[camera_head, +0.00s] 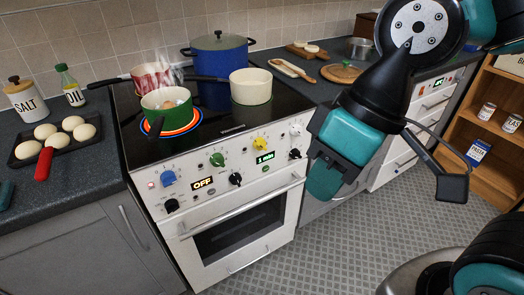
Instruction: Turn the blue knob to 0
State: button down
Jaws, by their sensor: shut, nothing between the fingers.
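The blue knob (168,178) is at the far left of the upper row on the white stove front (225,225), with a small red light beside it. Its exact setting is too small to read. My gripper (325,180) is in front of the right side of the stove, well to the right of the blue knob and apart from it. It is shut and empty. A green pot (166,107) stands on the glowing front left burner, with steam rising above the pots.
Other knobs on the panel are green (217,159), yellow (259,144), white (295,131) and black. A red pan, a cream pot (250,86) and a blue pot (218,54) stand on the hob. Handles stick out. Floor in front is clear.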

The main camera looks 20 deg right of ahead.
aim_at(168, 178)
jog(key=u, duration=0.45)
jog(key=k, duration=1.1)
jog(key=z, duration=0.45)
jog(key=i, duration=1.5)
jog(key=u, duration=0.5)
